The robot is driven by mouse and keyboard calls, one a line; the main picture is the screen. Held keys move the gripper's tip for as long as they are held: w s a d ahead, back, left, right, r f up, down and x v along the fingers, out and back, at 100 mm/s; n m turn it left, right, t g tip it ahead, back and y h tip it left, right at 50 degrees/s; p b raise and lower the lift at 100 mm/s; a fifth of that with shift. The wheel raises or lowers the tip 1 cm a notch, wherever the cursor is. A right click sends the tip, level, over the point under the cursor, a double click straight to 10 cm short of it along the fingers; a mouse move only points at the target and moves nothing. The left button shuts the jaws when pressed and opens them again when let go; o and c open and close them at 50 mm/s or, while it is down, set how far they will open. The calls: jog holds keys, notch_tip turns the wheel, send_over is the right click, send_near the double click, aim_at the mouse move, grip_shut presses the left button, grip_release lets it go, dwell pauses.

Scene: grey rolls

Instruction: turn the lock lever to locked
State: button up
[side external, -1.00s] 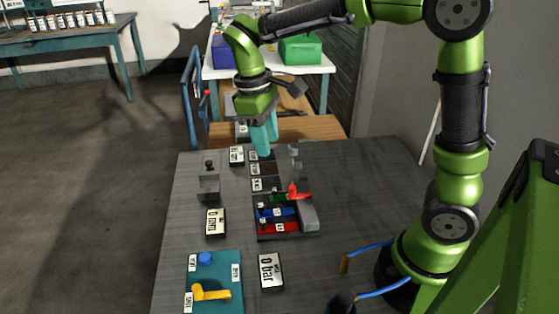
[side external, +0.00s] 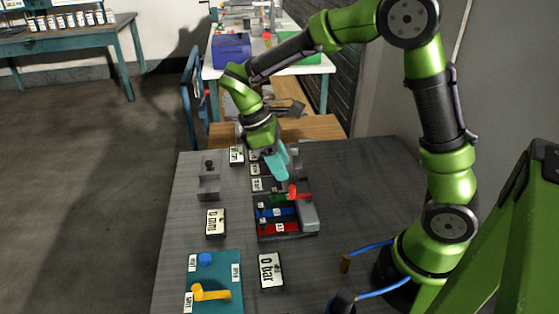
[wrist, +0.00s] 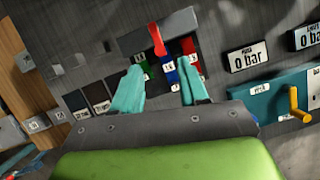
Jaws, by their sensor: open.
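A red lever (side external: 297,191) sits on a grey block (side external: 309,217) at the edge of a dark tray with green, blue and red slots; the red lever also shows in the wrist view (wrist: 157,38). A yellow lever (side external: 208,294) is on a teal panel (side external: 228,264) at the front left, and it shows in the wrist view (wrist: 294,103). The small labels are too blurred to tell which lever is the lock lever. My gripper (side external: 281,173) is open and empty, just behind the red lever. In the wrist view its two teal fingers (wrist: 160,76) are apart.
A blue knob (side external: 205,259) stands on the teal panel. Gauges, a "0 bar" one (side external: 270,271) and a "0 mm" one (side external: 215,222), lie near the tray. A grey bracket (side external: 208,187) stands at left. The table's right side is mostly clear.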

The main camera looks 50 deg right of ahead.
aim_at(293, 187)
jog(key=x, duration=0.6)
jog(key=shift+s+f, duration=0.1)
jog(key=shift+f, duration=0.15)
grip_shut()
